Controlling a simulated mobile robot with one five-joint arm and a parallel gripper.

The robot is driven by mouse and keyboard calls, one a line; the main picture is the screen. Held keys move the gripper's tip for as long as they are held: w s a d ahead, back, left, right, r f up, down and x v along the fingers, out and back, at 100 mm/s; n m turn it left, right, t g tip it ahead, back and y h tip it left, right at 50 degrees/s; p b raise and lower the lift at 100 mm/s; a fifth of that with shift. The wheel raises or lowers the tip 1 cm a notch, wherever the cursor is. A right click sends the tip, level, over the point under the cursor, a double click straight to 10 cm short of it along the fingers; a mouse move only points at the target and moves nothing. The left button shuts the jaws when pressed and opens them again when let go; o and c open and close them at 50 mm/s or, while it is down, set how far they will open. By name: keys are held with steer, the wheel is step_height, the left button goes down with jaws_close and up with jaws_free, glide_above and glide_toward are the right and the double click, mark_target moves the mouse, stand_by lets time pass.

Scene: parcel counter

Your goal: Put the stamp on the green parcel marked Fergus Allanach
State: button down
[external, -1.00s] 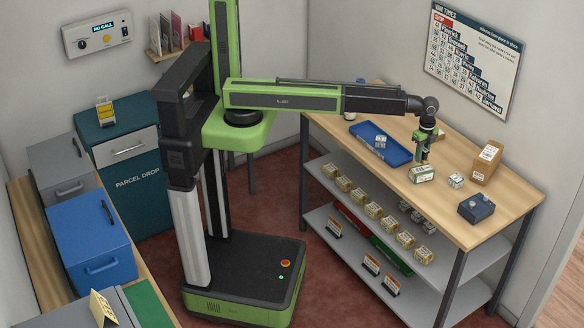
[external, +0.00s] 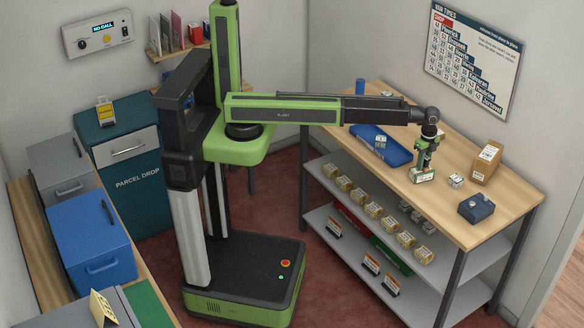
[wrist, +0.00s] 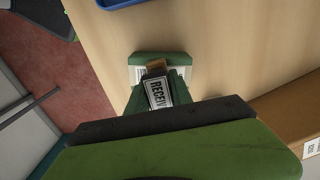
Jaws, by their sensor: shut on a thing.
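The green parcel (external: 423,178) lies on the right-hand table under my gripper (external: 423,164). In the wrist view the parcel (wrist: 142,58) shows just past the fingertips, with part of a white label in sight; its name cannot be read. My gripper (wrist: 158,98) is shut on the stamp (wrist: 158,93), which has a brown part and a white plate reading "RECEIV". The stamp is over the parcel's near side in that view. Whether its face touches the parcel is hidden. In the external view the stamp cannot be made out.
A blue tray (external: 397,157) lies behind and left of the parcel. A small whitish box (external: 456,180), a brown carton (external: 485,162) and a dark blue block (external: 477,208) stand to the right. A blue cylinder (external: 360,87) stands at the back. The table's front edge is close to the parcel.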

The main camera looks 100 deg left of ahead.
steer(key=c, duration=1.1)
jaws_free()
steer(key=shift+f, duration=0.1)
steer(key=shift+c, duration=0.2)
